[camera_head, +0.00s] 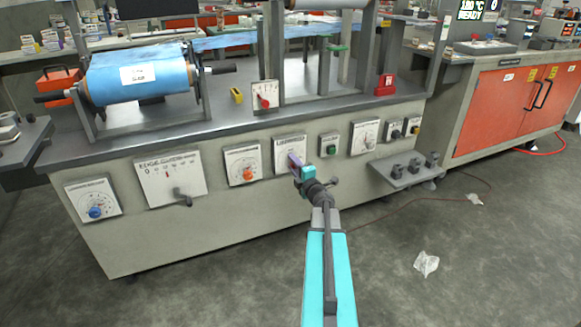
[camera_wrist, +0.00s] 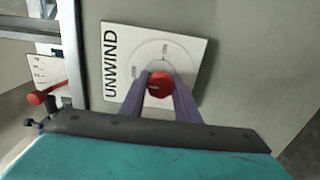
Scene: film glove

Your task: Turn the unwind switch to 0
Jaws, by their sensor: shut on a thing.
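The unwind switch is a red knob (camera_wrist: 158,85) on a white panel (camera_wrist: 180,50) lettered UNWIND, which shows sideways in the wrist view. A thin dial arc with small marks surrounds the knob. The marks are too blurred to read. My gripper (camera_wrist: 159,84) has its two grey fingers shut on the knob, one on each side. In the head view, the same panel (camera_head: 286,147) is on the front of the grey machine, and my gripper (camera_head: 296,164) is against it. The knob is hidden there behind my gripper.
An orange knob (camera_head: 248,174) on a panel is left of my gripper, and a green button (camera_head: 332,150) is to its right. A red lever on a white plate (camera_head: 265,95) stands above. A grey shelf (camera_head: 408,172) juts out at the right.

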